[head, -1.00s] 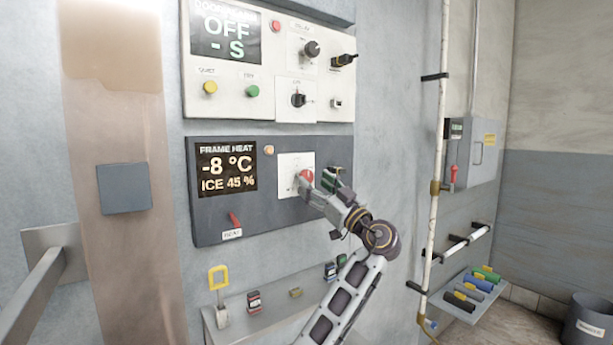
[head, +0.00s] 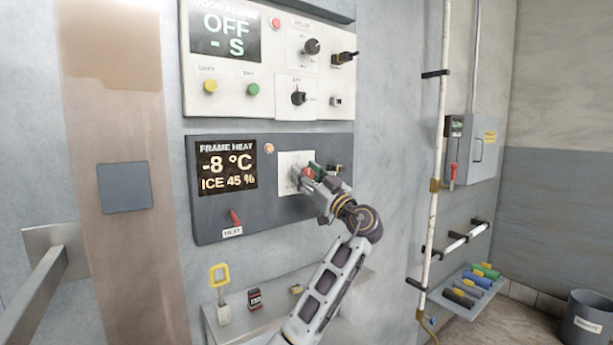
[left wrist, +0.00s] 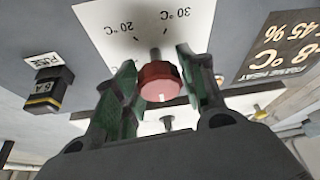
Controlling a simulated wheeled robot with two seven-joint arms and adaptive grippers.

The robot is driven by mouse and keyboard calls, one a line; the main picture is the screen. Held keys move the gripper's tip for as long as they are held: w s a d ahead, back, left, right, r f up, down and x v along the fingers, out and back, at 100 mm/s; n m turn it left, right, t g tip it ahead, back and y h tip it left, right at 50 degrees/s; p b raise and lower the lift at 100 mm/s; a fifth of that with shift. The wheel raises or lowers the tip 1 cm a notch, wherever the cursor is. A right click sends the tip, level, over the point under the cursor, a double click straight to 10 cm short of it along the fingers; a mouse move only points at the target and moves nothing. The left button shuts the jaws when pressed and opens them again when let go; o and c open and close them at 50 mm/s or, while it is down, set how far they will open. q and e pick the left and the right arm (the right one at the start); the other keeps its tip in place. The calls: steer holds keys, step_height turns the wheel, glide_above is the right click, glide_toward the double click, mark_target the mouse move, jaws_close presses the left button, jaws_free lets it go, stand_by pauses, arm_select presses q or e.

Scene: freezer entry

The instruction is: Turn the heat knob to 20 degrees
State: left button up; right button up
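The red heat knob (head: 307,173) sits on a white dial plate (head: 290,160) on the dark frame heat panel. The panel's display (head: 227,168) reads -8 °C and ICE 45 %. My left gripper (head: 312,176) is at the knob, coming from the lower right. In the left wrist view, its two green-padded fingers (left wrist: 158,82) stand on either side of the red knob (left wrist: 160,88), spread and very close to it; firm contact does not show. My right gripper is not in view.
A red heat switch (head: 235,217) is at the panel's lower left. A black fuse block (left wrist: 48,92) sits beside the dial. The white door alarm panel (head: 270,75) is above. A small shelf (head: 250,318) with several items is below.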

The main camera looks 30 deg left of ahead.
arm_select(q)
steer(key=c, duration=0.5)
